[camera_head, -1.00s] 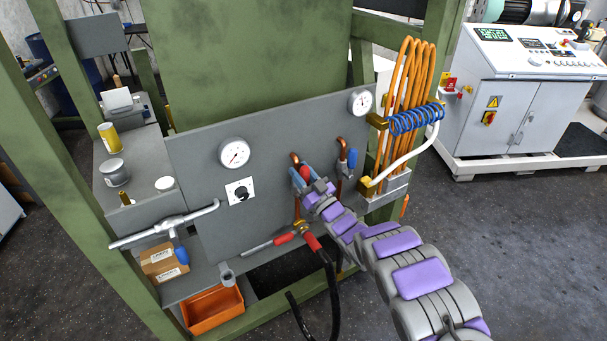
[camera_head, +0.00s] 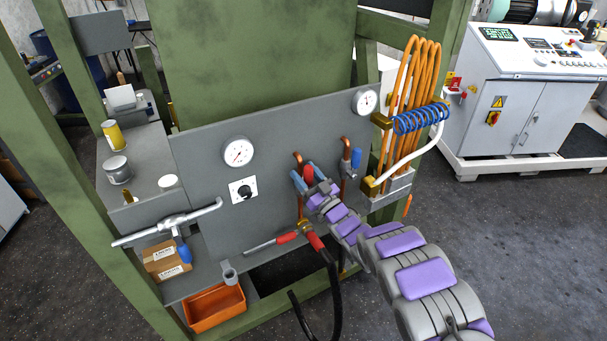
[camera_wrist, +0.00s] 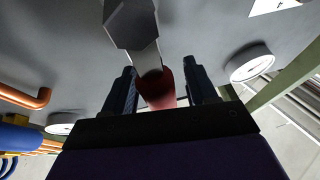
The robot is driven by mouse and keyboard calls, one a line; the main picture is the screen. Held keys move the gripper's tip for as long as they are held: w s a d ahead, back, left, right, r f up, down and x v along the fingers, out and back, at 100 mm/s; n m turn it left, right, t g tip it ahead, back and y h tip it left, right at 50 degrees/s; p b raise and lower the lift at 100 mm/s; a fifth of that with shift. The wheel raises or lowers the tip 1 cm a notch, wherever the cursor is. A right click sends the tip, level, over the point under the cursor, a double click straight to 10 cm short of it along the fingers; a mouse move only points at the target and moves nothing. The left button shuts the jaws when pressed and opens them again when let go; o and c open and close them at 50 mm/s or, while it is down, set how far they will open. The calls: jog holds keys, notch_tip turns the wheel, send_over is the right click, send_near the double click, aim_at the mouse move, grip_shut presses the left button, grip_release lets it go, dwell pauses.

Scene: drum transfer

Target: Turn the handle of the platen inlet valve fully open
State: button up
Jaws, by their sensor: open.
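A valve with a red handle (camera_head: 308,173) is mounted on the grey panel, on a copper pipe. My gripper (camera_head: 308,183) is at this handle, with its jaws open. In the wrist view, the red handle (camera_wrist: 158,92) lies between the two dark fingers of my gripper (camera_wrist: 162,85), with a gap visible on at least the right side. A grey metal stem and hex part (camera_wrist: 132,24) lead to the handle. My gripper and arm hide much of the valve body in the head view. No label shows which valve is the platen inlet.
A blue-handled valve (camera_head: 356,158) is close on the right. Below are a red-handled fitting (camera_head: 287,238) and a black hose (camera_head: 333,290). Gauges (camera_head: 238,152), a blue coil (camera_head: 420,119) and orange tubes (camera_head: 408,75) surround the panel (camera_head: 205,185). A green frame (camera_head: 75,150) stands left.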

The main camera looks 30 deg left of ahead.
jog(key=p+v, duration=0.2)
jog(key=v, duration=1.5)
jog(key=shift+a+f, duration=0.15)
